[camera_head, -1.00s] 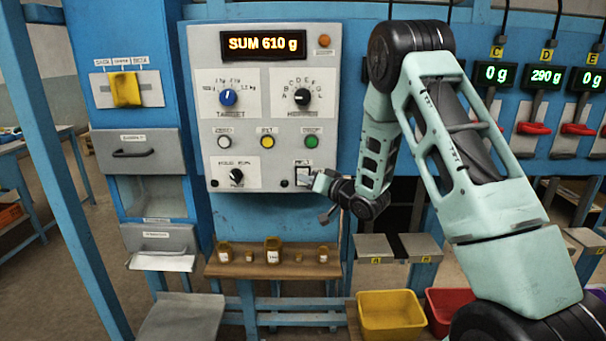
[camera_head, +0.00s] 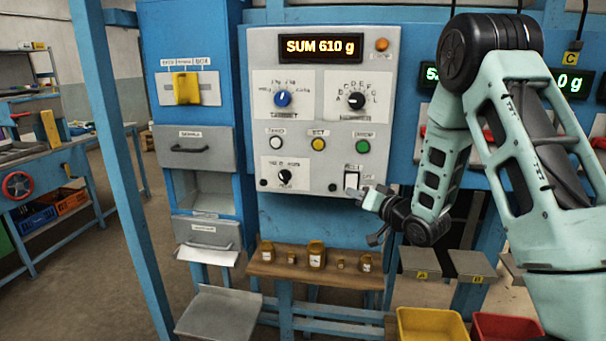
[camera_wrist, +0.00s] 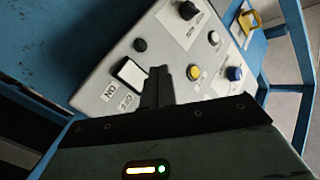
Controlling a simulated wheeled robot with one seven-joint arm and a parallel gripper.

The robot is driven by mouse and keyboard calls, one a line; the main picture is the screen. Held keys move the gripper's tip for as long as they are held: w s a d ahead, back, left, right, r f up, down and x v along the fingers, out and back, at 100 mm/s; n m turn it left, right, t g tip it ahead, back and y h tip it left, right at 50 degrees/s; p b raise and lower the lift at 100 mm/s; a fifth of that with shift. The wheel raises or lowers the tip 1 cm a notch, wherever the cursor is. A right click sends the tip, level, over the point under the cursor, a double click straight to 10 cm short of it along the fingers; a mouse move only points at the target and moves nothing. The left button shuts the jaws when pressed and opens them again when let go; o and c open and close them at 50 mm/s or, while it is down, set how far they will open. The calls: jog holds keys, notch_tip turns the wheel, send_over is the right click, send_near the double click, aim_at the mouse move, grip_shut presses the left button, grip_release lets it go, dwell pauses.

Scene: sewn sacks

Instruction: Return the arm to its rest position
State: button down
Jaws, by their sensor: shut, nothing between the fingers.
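My gripper (camera_head: 368,196) is shut and empty, in front of the lower right of the grey control panel (camera_head: 240,120). It is close to the white rocker switch (camera_head: 351,180); I cannot tell if it touches. In the wrist view the shut fingers (camera_wrist: 158,85) point at the panel, beside the white switch (camera_wrist: 131,73) marked ON and OFF. My arm is bent, with its elbow raised at the right of the head view and its forearm hanging down. The panel display (camera_head: 321,47) reads SUM 610 g.
A wooden shelf (camera_head: 270,269) with several small brown jars is below the panel. Grey platforms (camera_head: 420,262) and a yellow bin (camera_head: 430,325) and red bin (camera_head: 505,328) are below my arm. A blue post (camera_head: 115,150) stands left. A workbench (camera_head: 60,150) is at the far left.

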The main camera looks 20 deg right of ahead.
jog(key=s+a+f+n+g+b, duration=0.1)
jog(key=s+a+n+g, duration=0.3)
jog(key=a, duration=0.7)
jog(key=s+a+f+n+g+b, duration=0.15)
jog(key=s+a+g, duration=0.45)
jog(key=a, duration=0.6)
jog(key=s+a+n+g+h, duration=0.1)
jog(key=s+a+n+g, duration=0.1)
jog(key=s, duration=1.1)
jog(key=s+a+n+g+h, duration=0.1)
jog(key=s+a+n+g, duration=0.2)
jog(key=s, duration=1.1)
jog(key=shift+a+f+n+g+h+b, duration=0.15)
jog(key=shift+a+n+g+h+b, duration=0.2)
jog(key=shift+n+g, duration=0.55)
